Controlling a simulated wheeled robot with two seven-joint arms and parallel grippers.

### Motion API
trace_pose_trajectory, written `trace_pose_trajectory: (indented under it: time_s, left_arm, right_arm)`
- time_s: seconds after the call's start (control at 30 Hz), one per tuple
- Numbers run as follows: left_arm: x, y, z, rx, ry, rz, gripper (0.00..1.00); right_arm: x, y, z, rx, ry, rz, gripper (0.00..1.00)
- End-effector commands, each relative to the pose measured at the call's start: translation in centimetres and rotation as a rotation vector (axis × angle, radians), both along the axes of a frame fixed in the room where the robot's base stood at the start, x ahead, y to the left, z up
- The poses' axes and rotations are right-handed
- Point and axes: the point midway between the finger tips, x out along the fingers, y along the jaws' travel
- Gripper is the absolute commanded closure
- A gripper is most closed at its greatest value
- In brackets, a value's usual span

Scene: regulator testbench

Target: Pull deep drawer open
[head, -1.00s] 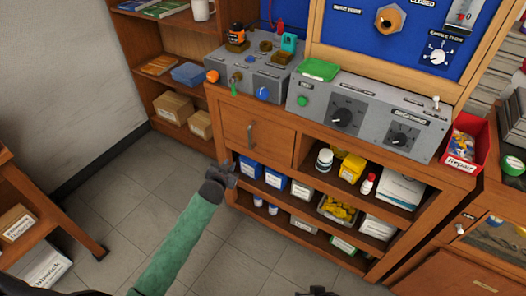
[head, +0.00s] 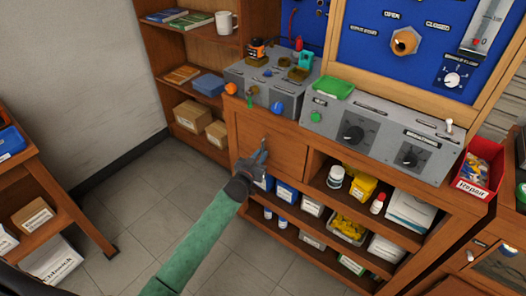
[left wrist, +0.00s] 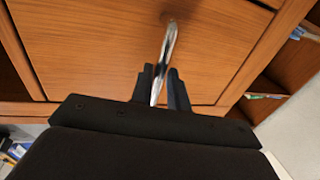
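The wooden deep drawer (head: 283,150) sits in the cabinet's upper left, below the grey test panels. It looks shut, its front flush with the frame. Its front also fills much of the left wrist view (left wrist: 95,45). My left gripper (head: 262,157) is at the drawer's vertical metal handle, hiding most of it in the head view. In the left wrist view the silver handle (left wrist: 169,42) runs down between the two dark fingers (left wrist: 162,75). The fingers look apart, with a small gap on the right of the handle. My right gripper is out of view.
Open shelves (head: 322,215) with boxes and bottles lie right of and below the drawer. A grey panel with knobs (head: 265,88) stands above it. A bookcase (head: 180,75) stands at the left. The tiled floor (head: 150,215) before the drawer is clear.

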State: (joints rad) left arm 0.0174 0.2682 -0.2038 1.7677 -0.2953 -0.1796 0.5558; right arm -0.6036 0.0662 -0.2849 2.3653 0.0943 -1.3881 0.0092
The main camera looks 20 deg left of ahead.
Motion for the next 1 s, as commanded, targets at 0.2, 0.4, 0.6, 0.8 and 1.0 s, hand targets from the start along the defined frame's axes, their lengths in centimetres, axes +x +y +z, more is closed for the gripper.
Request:
trace_pose_trajectory:
  time_s: [0.2, 0.4, 0.6, 0.8, 1.0]
  left_arm:
    - [2.1, -0.3, 0.0, 0.001, 0.0, 0.001, 0.83]
    - [2.6, -0.3, 0.0, 0.001, 0.001, 0.001, 0.83]
    - [2.6, -0.4, -0.1, 0.001, 0.001, 0.001, 0.85]
    - [2.5, -0.4, -0.1, 0.001, 0.001, 0.001, 1.0]
    - [2.2, -0.2, 0.0, 0.001, 0.002, 0.001, 1.0]
  right_arm:
    - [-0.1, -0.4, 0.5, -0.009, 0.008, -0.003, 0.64]
    - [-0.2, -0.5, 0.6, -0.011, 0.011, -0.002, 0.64]
    - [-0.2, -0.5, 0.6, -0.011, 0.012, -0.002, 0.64]
    - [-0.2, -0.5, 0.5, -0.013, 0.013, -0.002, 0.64]
    - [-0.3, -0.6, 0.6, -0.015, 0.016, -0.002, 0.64]
